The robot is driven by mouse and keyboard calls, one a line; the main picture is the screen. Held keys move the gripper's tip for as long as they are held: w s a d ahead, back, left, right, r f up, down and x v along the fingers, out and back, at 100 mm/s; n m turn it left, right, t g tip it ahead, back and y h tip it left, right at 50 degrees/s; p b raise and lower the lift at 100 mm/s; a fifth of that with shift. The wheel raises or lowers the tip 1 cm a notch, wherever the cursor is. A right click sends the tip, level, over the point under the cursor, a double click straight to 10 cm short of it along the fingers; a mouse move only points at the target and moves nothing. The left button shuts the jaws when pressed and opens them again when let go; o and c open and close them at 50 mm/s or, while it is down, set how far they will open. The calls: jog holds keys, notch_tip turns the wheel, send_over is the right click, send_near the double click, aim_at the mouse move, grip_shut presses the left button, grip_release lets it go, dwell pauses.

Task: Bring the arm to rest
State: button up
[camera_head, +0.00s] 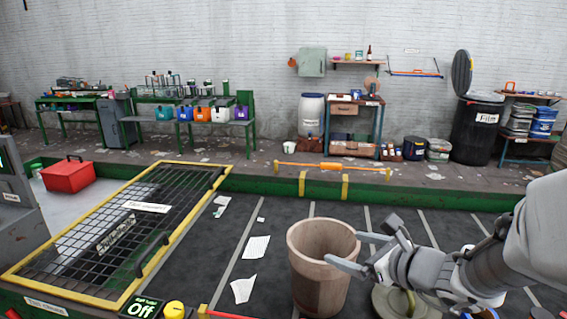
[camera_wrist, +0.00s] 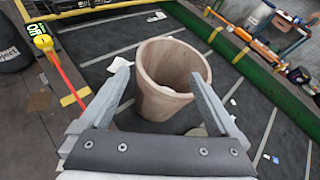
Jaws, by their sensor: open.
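My gripper (camera_head: 350,250) is at the right in the head view, held over the dark belt (camera_head: 275,215). Its two fingers are spread apart and it looks empty. In the wrist view the fingers (camera_wrist: 163,92) appear on either side of a tan bin (camera_wrist: 165,110), which stands upright on the belt. In the head view the bin (camera_head: 318,285) is just left of the fingers, and one finger overlaps its right rim. I cannot tell whether they touch.
A yellow-framed grate (camera_head: 115,235) covers the belt's left part. Paper scraps (camera_head: 256,247) lie on the belt. An orange-and-yellow bar (camera_head: 330,167) runs along the green far edge. A round grey-green object (camera_head: 405,303) lies under my arm. Benches and a black bin (camera_head: 475,130) stand by the wall.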

jog(key=s+a+r+n+g, duration=0.2)
jog(key=s+a+n+g, duration=0.55)
jog(key=s+n, duration=0.75)
jog(key=s+d+r+n+t+h, duration=0.1)
jog(key=s+d+n+h, duration=0.3)
jog(key=n, duration=0.9)
jog(key=shift+s+d+r+h, duration=0.15)
jog(key=shift+d+r+h, duration=0.4)
jog(key=shift+d+h, duration=0.75)
jog(key=shift+t, duration=0.25)
